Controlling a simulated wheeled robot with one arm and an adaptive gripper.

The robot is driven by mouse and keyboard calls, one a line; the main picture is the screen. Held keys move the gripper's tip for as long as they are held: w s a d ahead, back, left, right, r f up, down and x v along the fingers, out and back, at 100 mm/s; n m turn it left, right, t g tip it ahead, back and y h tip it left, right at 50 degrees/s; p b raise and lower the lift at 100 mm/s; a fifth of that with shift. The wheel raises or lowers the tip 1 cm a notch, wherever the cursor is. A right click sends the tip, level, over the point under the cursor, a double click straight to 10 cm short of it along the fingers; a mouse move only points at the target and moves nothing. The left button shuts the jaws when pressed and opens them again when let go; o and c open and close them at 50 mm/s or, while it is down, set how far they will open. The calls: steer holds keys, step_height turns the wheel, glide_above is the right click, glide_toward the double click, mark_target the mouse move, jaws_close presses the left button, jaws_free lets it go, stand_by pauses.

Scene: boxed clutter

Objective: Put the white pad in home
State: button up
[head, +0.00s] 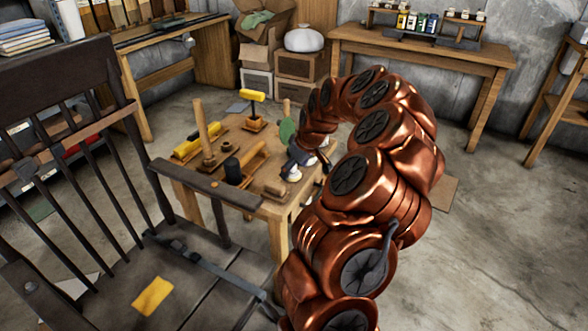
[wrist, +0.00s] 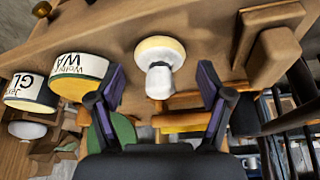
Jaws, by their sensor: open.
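The white pad (wrist: 160,55), a round pale disc with yellowish faces and a grey-white knob, is at the small wooden table in the wrist view. My gripper (wrist: 161,84) is open, with its two dark fingers on either side of the pad's knob and apart from it. In the head view my arm reaches over the right edge of the small table, and its links partly hide the gripper (head: 308,160). I cannot tell which spot is the home.
The small table (head: 262,208) bears a yellow tool (head: 187,148), a dark cylinder (head: 233,171) and wooden pieces. Labelled tins (wrist: 80,78) stand left of the pad in the wrist view. A dark slatted chair (head: 75,125) stands close at left. The floor at right is mostly clear.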

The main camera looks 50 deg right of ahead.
steer(key=p+v, duration=0.1)
steer(key=v, duration=1)
steer(key=s+a+r+n+g+y, duration=0.1)
steer(key=s+a+g, duration=0.1)
steer(key=a, duration=1.1)
steer(key=s+a+r+n+g, duration=0.1)
steer(key=s+a, duration=0.1)
steer(key=a, duration=1.2)
steer(key=s+a+f+g, duration=0.1)
steer(key=s+a, duration=0.2)
steer(key=s, duration=0.3)
steer(key=s+a+f+m+g, duration=0.1)
steer(key=s+a+f+g, duration=0.1)
steer(key=s+a, duration=0.2)
steer(key=s+a+f+m+g+h, duration=0.1)
steer(key=s+a, duration=0.2)
steer(key=s, duration=0.7)
steer(key=shift+a+f, duration=0.25)
steer(key=shift+f, duration=0.05)
steer(key=shift+s, duration=0.1)
step_height(320, 180, up, 25)
steer(key=s+p, duration=0.1)
steer(key=p, duration=2.3)
steer(key=shift+r+t, duration=0.25)
steer(key=shift+t, duration=0.05)
